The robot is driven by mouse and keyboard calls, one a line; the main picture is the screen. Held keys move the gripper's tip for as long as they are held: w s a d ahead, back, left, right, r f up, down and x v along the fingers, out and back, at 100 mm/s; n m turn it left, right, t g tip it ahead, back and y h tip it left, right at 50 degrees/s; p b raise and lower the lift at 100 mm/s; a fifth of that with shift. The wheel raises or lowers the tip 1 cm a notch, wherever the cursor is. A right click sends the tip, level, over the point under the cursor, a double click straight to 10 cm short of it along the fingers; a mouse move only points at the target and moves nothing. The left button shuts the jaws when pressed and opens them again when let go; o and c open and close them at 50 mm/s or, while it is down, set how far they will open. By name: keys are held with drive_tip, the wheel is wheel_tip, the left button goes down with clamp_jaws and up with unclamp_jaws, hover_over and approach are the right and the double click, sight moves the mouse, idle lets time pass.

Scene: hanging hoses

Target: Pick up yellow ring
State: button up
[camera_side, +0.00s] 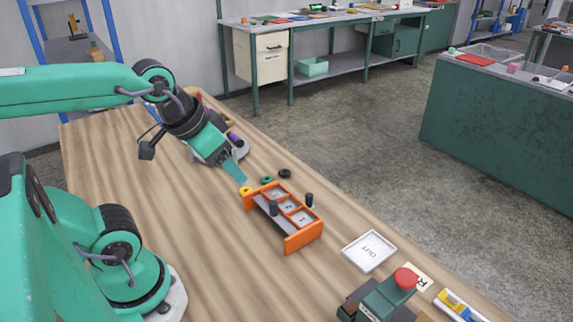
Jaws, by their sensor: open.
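The small yellow ring (245,190) lies on the wooden table, by the left end of the orange rack. My gripper (241,180) points down and to the right, with its tips just above the yellow ring or at it. The jaws are open. From this side I cannot tell whether the fingers are around the ring or still above it. Part of the ring may be hidden by the fingertips.
The orange rack (289,246) with compartments and dark pegs stands right of the ring. A green ring (267,181) and a black ring (285,173) lie behind it. A white tray (369,251) and a red-button box (390,296) are at the right. The table's left part is clear.

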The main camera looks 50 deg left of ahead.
drive_tip(key=shift+w, duration=0.1)
drive_tip(key=n+g, duration=0.1)
drive_tip(key=g, duration=0.5)
hover_over(246, 192)
wheel_tip(246, 192, down, 17)
drive_tip(key=shift+w+a+f, duration=0.1)
drive_tip(key=shift+a+f, duration=0.05)
drive_tip(key=shift+f, duration=1.1)
drive_tip(key=shift+w+a+f, duration=0.1)
drive_tip(key=shift+a+f, duration=0.05)
drive_tip(key=shift+f, duration=1.1)
drive_tip(key=shift+a+f, duration=0.15)
drive_tip(key=shift+f, duration=1.1)
drive_tip(key=shift+c, duration=0.4)
drive_tip(key=c, duration=1)
